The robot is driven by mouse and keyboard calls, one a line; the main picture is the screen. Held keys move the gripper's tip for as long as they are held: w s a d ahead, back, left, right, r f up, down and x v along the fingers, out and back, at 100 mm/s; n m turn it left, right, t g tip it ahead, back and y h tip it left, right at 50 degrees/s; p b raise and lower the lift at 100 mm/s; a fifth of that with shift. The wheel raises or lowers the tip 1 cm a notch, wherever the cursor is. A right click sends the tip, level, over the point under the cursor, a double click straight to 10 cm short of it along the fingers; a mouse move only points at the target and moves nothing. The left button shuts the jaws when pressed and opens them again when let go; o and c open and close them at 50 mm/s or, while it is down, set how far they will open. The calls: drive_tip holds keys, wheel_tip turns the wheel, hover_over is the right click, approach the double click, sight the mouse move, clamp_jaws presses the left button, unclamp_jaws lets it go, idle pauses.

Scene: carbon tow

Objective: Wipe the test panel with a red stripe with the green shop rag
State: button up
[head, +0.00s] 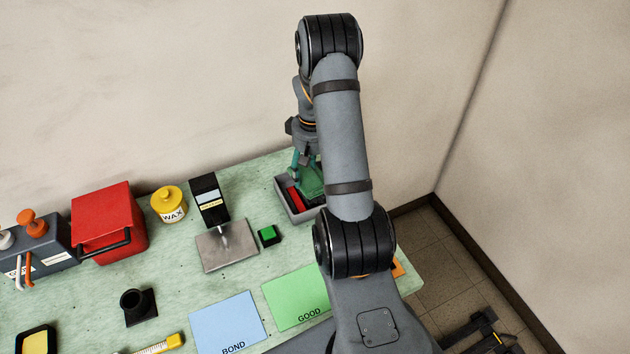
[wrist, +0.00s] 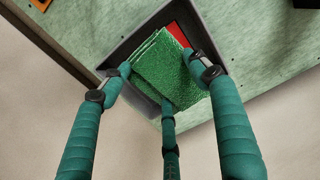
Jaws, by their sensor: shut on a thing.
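The green shop rag (wrist: 172,70) is a folded, rough green cloth, gripped between the fingers of my gripper (wrist: 165,82) in the wrist view. It is over a dark grey tray (wrist: 222,22), and I cannot tell whether it still touches the tray. In the head view the rag (head: 311,181) shows beneath my gripper (head: 304,165), partly behind my arm. A red piece (wrist: 179,36) lies in the tray beside the rag; it also shows in the head view (head: 294,199). I cannot make out a test panel with a red stripe.
Left of the tray stand a green button (head: 269,235), a gauge with a metal plate (head: 226,248), a yellow wax pot (head: 169,204) and a red box (head: 107,220). Blue BOND (head: 225,322) and green GOOD (head: 298,297) mats lie in front. A wall rises behind the bench.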

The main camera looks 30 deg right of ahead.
drive_tip(key=shift+f, duration=0.1)
idle(0.3)
wheel_tip(320, 180, down, 5)
drive_tip(key=b, duration=0.4)
drive_tip(key=shift+b, duration=0.4)
drive_tip(key=shift+f+b, duration=0.45)
drive_tip(key=shift+b, duration=0.15)
drive_tip(key=o, duration=0.8)
drive_tip(key=shift+r, duration=0.4)
drive_tip(key=shift+c, duration=0.4)
drive_tip(key=c, duration=0.7)
drive_tip(key=shift+s, duration=0.1)
drive_tip(key=shift+d, duration=0.1)
